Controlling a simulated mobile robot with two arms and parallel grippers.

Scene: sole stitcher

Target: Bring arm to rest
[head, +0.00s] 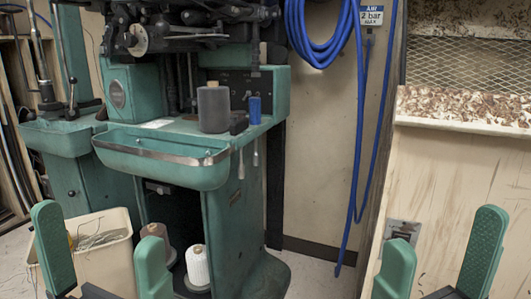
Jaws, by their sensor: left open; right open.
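My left gripper (100,222) is at the lower left of the head view, its two green fingers spread wide and empty. It is in front of the green sole stitcher (225,215), overlapping a pale bin in the picture. My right gripper (444,230) is at the lower right, also spread open with nothing between its fingers. It is in front of a pale wooden cabinet. Both grippers point upward in the picture. The arms behind them are mostly below the frame edge.
The stitcher carries a green trough (165,160), a dark grey spool (213,108) and a blue cylinder (254,110). A bin (98,262) and thread cones (197,264) stand low. A blue hose (357,150) hangs on the wall. The wooden cabinet (440,180) holds shavings.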

